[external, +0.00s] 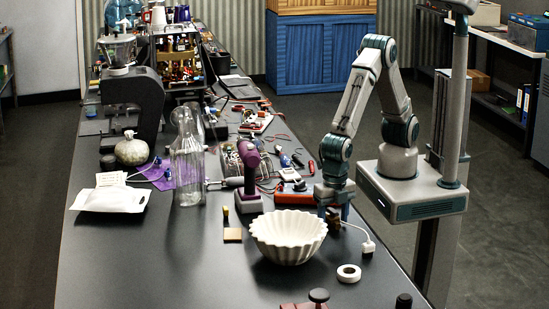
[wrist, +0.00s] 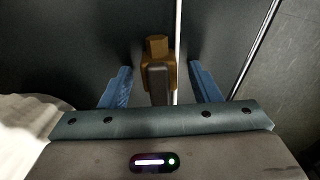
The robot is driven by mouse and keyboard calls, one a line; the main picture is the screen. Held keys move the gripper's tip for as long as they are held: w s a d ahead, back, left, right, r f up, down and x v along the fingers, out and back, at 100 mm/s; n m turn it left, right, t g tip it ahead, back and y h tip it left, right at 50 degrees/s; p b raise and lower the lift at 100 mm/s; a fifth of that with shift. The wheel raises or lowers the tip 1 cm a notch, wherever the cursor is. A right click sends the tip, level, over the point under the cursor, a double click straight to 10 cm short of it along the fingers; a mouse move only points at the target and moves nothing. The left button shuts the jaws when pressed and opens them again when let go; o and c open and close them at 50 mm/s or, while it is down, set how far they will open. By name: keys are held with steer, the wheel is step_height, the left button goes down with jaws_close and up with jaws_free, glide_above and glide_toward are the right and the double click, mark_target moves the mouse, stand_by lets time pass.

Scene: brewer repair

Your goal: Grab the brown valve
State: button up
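The brown valve (wrist: 158,48) stands between the two blue fingers of my gripper (wrist: 160,68) in the wrist view, with a dark grey part along its near side. A gap shows between the valve and each finger, so my gripper is open around it. In the external view my gripper (external: 335,203) points down low over the table, just right of the white bowl. The brown valve (external: 333,214) is partly hidden there by the fingers.
The white fluted bowl (external: 289,236) stands close left of my gripper. A white cable with a plug (external: 368,246) runs beside the valve. A white tape roll (external: 349,273) lies nearer. A purple tool (external: 248,172) and a glass bottle (external: 188,165) stand farther left. The table's right edge is close.

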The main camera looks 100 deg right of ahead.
steer(key=c, duration=1.1)
steer(key=shift+r, duration=0.1)
